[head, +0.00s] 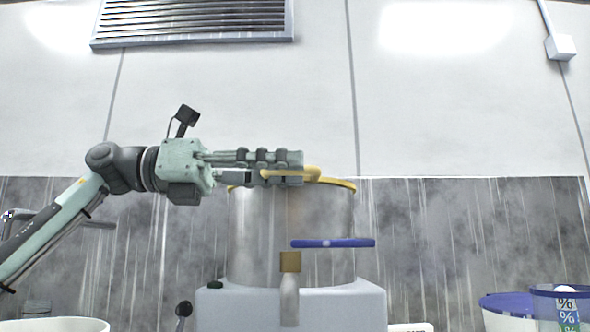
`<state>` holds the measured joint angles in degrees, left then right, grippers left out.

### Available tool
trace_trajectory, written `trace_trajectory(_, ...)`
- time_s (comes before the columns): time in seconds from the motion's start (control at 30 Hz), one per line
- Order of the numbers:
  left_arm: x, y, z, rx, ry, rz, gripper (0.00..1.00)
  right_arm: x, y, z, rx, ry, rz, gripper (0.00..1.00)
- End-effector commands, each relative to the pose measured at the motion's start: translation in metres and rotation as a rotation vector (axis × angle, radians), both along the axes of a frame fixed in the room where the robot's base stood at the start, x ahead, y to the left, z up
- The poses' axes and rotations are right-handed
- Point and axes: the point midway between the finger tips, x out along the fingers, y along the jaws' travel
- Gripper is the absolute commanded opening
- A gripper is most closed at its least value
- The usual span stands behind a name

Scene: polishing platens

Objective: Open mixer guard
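The mixer stands in the middle: a metal bowl (258,240) on a pale grey base (350,305). The mixer guard (340,183) is a yellow rim along the top of the bowl, with a yellow bar at the front left. It looks lowered, lying about level on the bowl. My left gripper (290,170) comes in level from the left, over the left part of the rim. Its fingers are close together with the yellow bar between them. They partly hide the guard's left side. My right gripper is out of view.
A blue lever (333,243) above a tan and metal spout (289,297) juts in front of the bowl. A white bowl (55,325) is at lower left. Blue-rimmed tubs (505,315) are at lower right.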

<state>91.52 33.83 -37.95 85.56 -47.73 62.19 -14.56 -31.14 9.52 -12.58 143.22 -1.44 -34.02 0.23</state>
Motion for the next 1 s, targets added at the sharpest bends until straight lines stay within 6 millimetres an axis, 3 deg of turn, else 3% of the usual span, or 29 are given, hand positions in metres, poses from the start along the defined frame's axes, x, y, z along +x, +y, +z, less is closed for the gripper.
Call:
trace_trajectory(0.13,0.000,-0.014,0.000,0.001,-0.001,0.000,0.33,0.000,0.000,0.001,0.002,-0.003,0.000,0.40)
trace_trajectory(0.43,0.000,-0.018,0.000,0.000,-0.001,0.001,0.33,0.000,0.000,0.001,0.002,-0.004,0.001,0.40)
trace_trajectory(0.7,0.000,-0.017,0.000,0.000,0.000,0.001,0.01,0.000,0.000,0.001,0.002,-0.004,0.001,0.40)
trace_trajectory(1.0,0.000,-0.017,0.000,0.000,0.000,0.001,0.00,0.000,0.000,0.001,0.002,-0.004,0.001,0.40)
